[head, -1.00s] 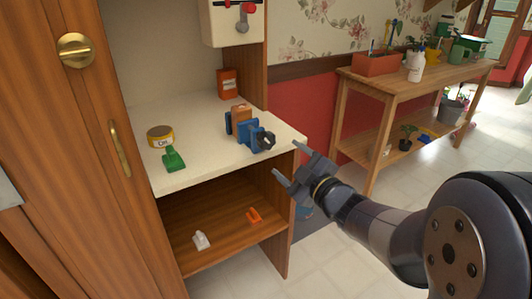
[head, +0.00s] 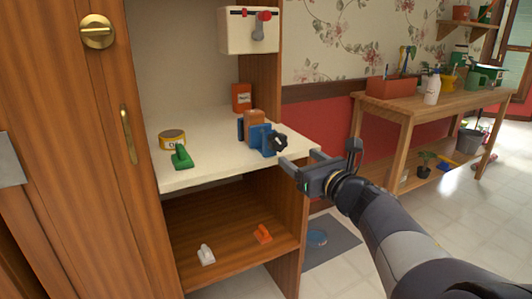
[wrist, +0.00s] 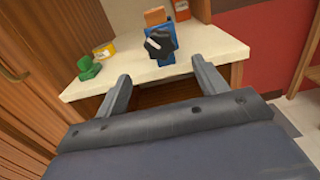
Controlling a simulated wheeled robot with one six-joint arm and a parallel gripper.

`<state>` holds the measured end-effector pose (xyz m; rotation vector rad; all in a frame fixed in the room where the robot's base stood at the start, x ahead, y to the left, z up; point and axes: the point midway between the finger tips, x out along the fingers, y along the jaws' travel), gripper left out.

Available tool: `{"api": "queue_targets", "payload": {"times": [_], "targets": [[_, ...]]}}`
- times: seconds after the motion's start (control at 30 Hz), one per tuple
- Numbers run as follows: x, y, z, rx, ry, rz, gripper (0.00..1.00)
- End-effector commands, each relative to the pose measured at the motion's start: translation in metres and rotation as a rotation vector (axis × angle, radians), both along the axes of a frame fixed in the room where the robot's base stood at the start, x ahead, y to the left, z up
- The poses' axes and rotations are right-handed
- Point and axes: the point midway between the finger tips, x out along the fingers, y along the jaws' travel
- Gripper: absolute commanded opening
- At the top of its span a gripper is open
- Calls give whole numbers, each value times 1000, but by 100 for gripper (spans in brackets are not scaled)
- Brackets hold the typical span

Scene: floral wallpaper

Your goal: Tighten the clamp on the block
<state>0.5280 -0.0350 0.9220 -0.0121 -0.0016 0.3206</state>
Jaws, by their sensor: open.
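A blue clamp (head: 262,136) stands on the white shelf near its right front corner, with a dark knob (head: 277,141) on the side facing my gripper. An orange-brown block (head: 253,117) sits at the clamp; I cannot tell how tightly it is held. My gripper (head: 297,164) is open and empty, just right of and in front of the knob and apart from it. In the wrist view the knob (wrist: 160,43) is ahead, centred between and beyond the two fingers, with the block (wrist: 155,16) behind it.
On the white shelf (head: 205,175) are a yellow tin (head: 172,140), a green tool (head: 182,157) and an orange can (head: 242,97). A white box (head: 250,30) hangs above. The lower shelf holds white and orange clips (head: 263,233). A wooden table (head: 440,105) stands right.

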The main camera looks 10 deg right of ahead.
Motion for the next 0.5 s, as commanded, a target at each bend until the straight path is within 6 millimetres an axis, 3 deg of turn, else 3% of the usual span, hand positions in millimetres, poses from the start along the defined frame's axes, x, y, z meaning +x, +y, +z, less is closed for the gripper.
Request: {"api": "queue_targets", "payload": {"times": [0.23,0.5], "targets": [[14,3,0,-51,-17,-4,68],[63,19,-1,-49,-15,-4,68]]}}
